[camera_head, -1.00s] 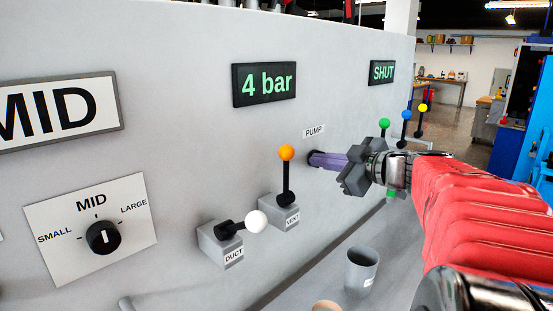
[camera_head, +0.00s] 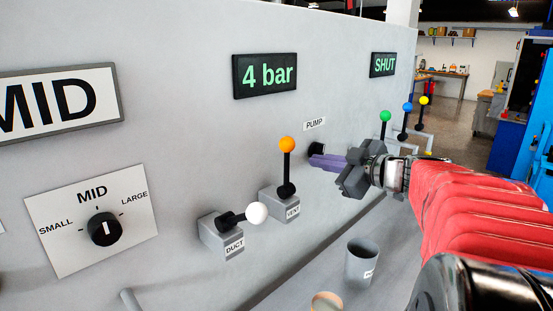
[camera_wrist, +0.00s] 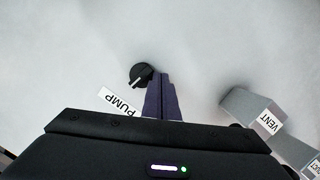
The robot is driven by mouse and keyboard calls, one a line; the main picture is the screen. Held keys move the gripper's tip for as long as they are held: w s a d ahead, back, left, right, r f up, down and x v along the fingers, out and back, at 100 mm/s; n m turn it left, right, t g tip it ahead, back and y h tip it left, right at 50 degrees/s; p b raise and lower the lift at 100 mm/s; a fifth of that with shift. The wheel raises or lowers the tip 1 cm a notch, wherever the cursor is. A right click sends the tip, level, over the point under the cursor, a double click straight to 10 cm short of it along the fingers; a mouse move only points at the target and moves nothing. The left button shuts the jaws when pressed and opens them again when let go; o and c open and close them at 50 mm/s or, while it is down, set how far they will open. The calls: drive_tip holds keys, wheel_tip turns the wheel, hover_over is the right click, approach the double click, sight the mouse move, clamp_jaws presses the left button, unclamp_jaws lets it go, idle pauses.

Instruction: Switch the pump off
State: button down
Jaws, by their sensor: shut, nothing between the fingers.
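The pump control is a small black round knob (camera_head: 316,150) on the grey panel, below the white PUMP label (camera_head: 314,123). In the wrist view the knob (camera_wrist: 141,74) shows a light pointer line that runs slantwise. My gripper (camera_head: 312,160) has purple fingers closed together, with nothing between them. In the head view the fingertips are just in front of and below the knob and cover part of it. In the wrist view the fingertips (camera_wrist: 160,77) lie beside the knob, to its right; I cannot tell whether they touch it.
The VENT lever (camera_head: 286,165) with an orange ball stands up left of my gripper. The DUCT lever (camera_head: 240,216) with a white ball points right. A grey cup (camera_head: 362,262) stands below. Displays read 4 bar (camera_head: 265,77) and SHUT (camera_head: 383,65). Green, blue and yellow ball levers stand beyond my gripper.

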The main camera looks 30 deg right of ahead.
drive_tip(key=shift+s+a+r, duration=0.15)
drive_tip(key=shift+s+a, duration=0.1)
drive_tip(key=shift+a, duration=0.5)
drive_tip(key=shift+s+a+r, duration=0.15)
drive_tip(key=shift+s+a, duration=0.1)
drive_tip(key=shift+a, duration=0.5)
drive_tip(key=shift+s+a, duration=0.3)
drive_tip(key=shift+s, duration=0.25)
drive_tip(key=s, duration=0.9)
drive_tip(key=shift+d+r, duration=0.2)
drive_tip(key=shift+d, duration=0.2)
